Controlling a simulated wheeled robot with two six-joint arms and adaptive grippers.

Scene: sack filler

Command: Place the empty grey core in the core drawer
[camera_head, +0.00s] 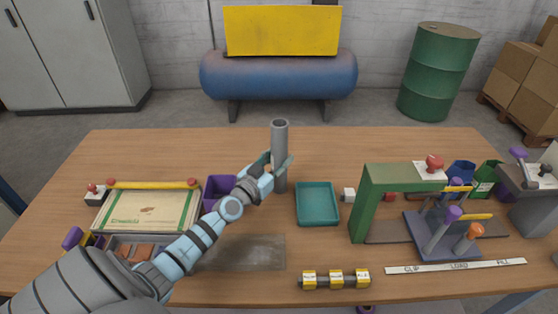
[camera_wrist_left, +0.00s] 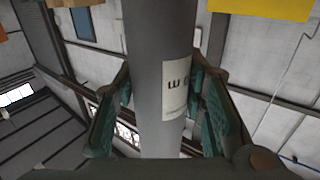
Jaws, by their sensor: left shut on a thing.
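The grey core (camera_head: 280,143) is an upright hollow tube with an open top, above the middle of the table. My left gripper (camera_head: 279,164) is shut on the grey core around its middle. In the left wrist view the core (camera_wrist_left: 158,60) stands between the green fingers (camera_wrist_left: 160,112) and bears a white label with dark letters. Whether its lower end touches the table is unclear. No open drawer shows; a small purple knob (camera_head: 366,309) shows at the table's front edge, and I cannot tell if it belongs to the core drawer. My right gripper is not in view.
A teal tray (camera_head: 317,222) lies right of the core, and a purple bin (camera_head: 215,183) lies left. A green frame (camera_head: 362,215) and a peg stand (camera_head: 430,252) stand at right. Yellow-black weights (camera_head: 336,280) lie in front. The back of the table (camera_head: 180,145) is clear.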

